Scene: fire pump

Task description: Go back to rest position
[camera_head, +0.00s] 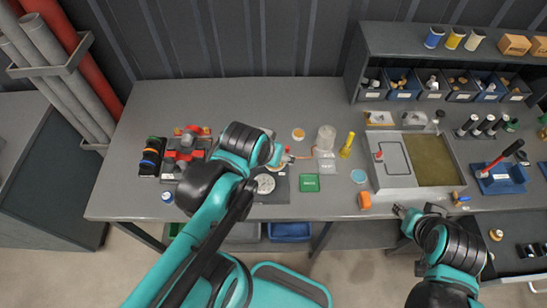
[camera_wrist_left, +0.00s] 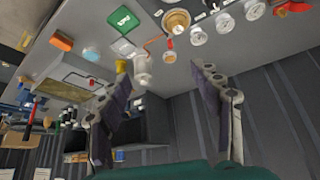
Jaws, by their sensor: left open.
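My left arm reaches from the bottom left over the grey workbench (camera_head: 235,95). Its gripper is mostly hidden behind the wrist in the head view. In the left wrist view my left gripper (camera_wrist_left: 165,72) has its two fingers spread, with nothing between them. The picture there is tilted, with the bench along the top. My right gripper (camera_head: 403,212) is low at the bench's front edge on the right, small and partly hidden by its wrist. It is close to an orange block (camera_head: 364,200), apart from it.
A red device (camera_head: 185,150) stands left of my left wrist. A green square (camera_head: 309,183), a clear jar (camera_head: 326,138) and a yellow item (camera_head: 347,146) lie to its right. A grey tray (camera_head: 393,181) is farther right. A shelf of bins (camera_head: 403,96) stands at the back right.

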